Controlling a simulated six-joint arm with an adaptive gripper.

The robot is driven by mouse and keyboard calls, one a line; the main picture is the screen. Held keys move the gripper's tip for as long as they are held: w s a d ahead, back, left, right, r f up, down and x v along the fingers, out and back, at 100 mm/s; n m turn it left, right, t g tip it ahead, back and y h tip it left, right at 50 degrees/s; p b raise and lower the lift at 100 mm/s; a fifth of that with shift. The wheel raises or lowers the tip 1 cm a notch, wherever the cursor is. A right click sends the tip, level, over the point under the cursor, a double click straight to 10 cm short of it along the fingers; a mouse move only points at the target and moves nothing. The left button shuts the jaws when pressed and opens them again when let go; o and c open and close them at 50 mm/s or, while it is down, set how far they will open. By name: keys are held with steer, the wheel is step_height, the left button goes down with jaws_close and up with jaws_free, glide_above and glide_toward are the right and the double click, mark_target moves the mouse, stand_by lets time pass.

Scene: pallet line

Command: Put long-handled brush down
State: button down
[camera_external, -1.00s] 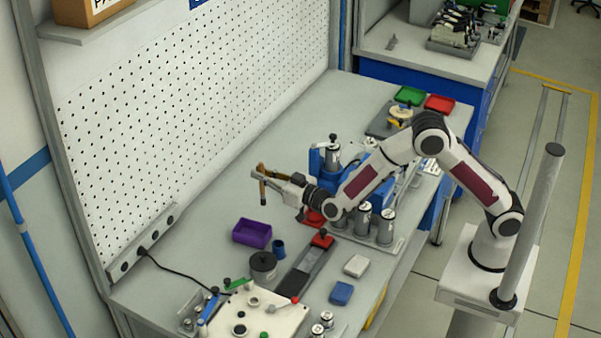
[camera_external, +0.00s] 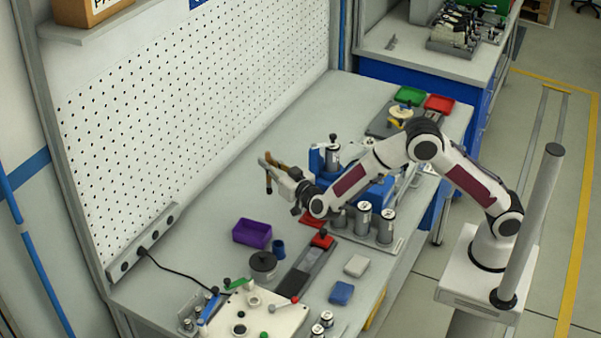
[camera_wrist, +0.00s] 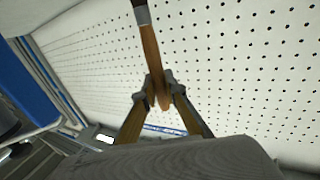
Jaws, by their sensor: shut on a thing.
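My gripper is shut on that handle, above the back part of the bench and in front of the pegboard. In the wrist view the brush handle (camera_wrist: 151,50) runs up between the two fingertips of my gripper (camera_wrist: 158,92). A grey metal band and a dark end show at the top edge there. The rest of the dark end is cut off by the frame.
The bench (camera_external: 215,205) has bare room left of and behind my gripper. A purple bin (camera_external: 252,233), a blue cup (camera_external: 278,247) and a dark round pot (camera_external: 263,262) stand nearer. A blue fixture with metal cylinders (camera_external: 364,212) is to the right. The pegboard (camera_external: 200,110) rises behind.

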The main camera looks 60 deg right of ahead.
mark_target(271, 189)
steer(key=shift+f, duration=3.1)
steer(key=shift+f, duration=1.95)
steer(key=c, duration=2.1)
jaws_free()
steer(key=v, duration=1.2)
